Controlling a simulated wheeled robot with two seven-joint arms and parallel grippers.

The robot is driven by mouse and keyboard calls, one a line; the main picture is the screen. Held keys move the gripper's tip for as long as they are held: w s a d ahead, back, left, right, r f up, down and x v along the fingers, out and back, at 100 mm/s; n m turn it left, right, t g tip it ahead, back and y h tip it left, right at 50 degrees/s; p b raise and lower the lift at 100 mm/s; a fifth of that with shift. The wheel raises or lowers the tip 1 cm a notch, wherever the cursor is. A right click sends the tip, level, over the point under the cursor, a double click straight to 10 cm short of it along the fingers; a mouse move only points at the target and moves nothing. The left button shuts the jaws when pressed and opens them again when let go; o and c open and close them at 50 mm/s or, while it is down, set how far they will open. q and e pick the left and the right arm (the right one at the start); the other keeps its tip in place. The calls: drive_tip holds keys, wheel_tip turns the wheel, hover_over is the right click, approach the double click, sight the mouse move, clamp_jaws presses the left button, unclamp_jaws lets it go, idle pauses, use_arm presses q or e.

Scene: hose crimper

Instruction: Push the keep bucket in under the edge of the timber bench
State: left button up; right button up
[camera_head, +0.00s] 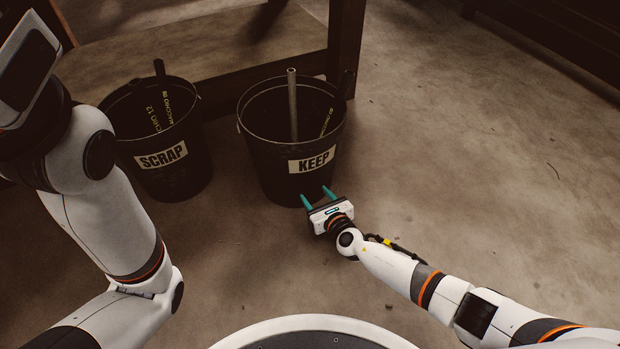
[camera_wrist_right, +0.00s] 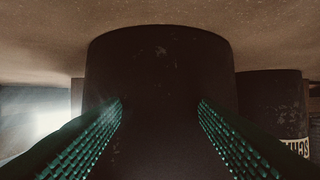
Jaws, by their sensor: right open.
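The keep bucket (camera_head: 270,168) is black, with a pale KEEP label, and stands upright on the floor in the head view. A grey tube and a dark hose stick up from it. It fills the middle of the right wrist view (camera_wrist_right: 160,75). My right gripper (camera_head: 316,196) is open, its green fingers pointing at the bucket's lower near side; I cannot tell whether they touch it. The timber bench (camera_head: 345,45) stands behind, its dark leg just beyond the bucket's rim. My left arm comes in at the left, but its gripper is not in view.
The black scrap bucket (camera_head: 178,180), with hose pieces in it, stands left of the keep bucket and also shows in the right wrist view (camera_wrist_right: 272,95). The concrete floor to the right is clear. Dark furniture (camera_head: 560,35) stands at the top right.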

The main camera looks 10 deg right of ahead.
sight(312, 189)
drive_tip(key=shift+w+a+b, duration=0.6)
drive_tip(key=shift+w+b, duration=0.2)
drive_tip(key=shift+w, duration=0.75)
drive_tip(key=shift+w+a+b, duration=0.55)
drive_tip(key=shift+w+b, duration=0.25)
drive_tip(key=shift+w, duration=0.75)
drive_tip(key=shift+w+a+b, duration=0.6)
drive_tip(key=shift+w+b, duration=0.2)
drive_tip(key=shift+w, duration=0.75)
drive_tip(key=shift+f+p+v, duration=0.2)
drive_tip(key=shift+p+v, duration=0.45)
drive_tip(key=shift+v, duration=0.25)
drive_tip(key=shift+f+p+v, duration=0.15)
drive_tip(key=shift+p+v, duration=0.45)
drive_tip(key=shift+v, duration=0.35)
drive_tip(key=shift+s+d+f+p, duration=0.1)
drive_tip(key=shift+s+d+p, duration=0.15)
drive_tip(key=shift+s, duration=0.35)
drive_tip(key=shift+s+d+p, duration=0.2)
drive_tip(key=shift+s+d, duration=0.05)
drive_tip(key=shift+s, duration=0.3)
